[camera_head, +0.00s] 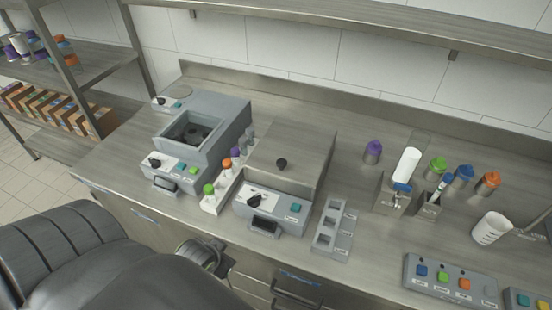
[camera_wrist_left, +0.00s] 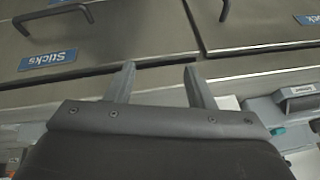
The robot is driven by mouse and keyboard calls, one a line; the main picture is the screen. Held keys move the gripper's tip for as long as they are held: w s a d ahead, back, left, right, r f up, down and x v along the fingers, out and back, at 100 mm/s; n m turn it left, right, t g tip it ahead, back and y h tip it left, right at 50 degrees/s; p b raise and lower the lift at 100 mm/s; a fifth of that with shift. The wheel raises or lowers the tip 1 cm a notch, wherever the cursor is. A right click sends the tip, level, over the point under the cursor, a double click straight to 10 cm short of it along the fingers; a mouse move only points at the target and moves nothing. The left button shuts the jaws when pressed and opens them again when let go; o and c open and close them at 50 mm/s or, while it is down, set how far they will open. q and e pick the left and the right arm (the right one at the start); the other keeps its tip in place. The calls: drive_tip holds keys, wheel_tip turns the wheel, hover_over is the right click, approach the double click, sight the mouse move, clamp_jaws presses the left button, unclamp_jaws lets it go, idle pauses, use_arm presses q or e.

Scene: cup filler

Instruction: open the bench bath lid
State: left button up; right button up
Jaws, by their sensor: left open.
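The bench bath (camera_head: 270,208) stands on the counter in the head view, a grey box with a dial, dark display and teal button on its front. My left gripper (camera_wrist_left: 158,82) is open and empty in the left wrist view, in front of the drawer fronts below the counter. It is apart from the bath and its lid. In the head view my left arm fills the lower left corner. I do not make out my right gripper.
Left of the bath are a rack of capped bottles (camera_head: 213,200) and a grey machine with an open top (camera_head: 190,135). A slotted grey holder (camera_head: 333,232) stands close on its right. Drawer handles (camera_head: 297,293) stick out below the counter edge. Colour-capped bottles and a beaker (camera_head: 491,229) stand farther right.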

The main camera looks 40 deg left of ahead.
use_arm(q)
drive_tip(key=w+a+r+m+t+h, duration=0.1)
drive_tip(key=w+r+t, duration=0.2)
drive_tip(key=r, duration=0.4)
drive_tip(key=w+r+m+t+h+p, duration=0.1)
drive_tip(key=w+r+t+h, duration=0.15)
drive_tip(key=r, duration=0.45)
drive_tip(key=w+a+r+m+t+h, duration=0.1)
drive_tip(key=w+r+t, duration=0.2)
drive_tip(key=r, duration=0.4)
drive_tip(key=b, duration=0.2)
approach(279, 163)
drive_tip(key=x, duration=0.8)
drive_tip(key=shift+w+d+f, duration=0.15)
use_arm(e)
drive_tip(key=shift+a, duration=0.1)
use_arm(q)
clamp_jaws()
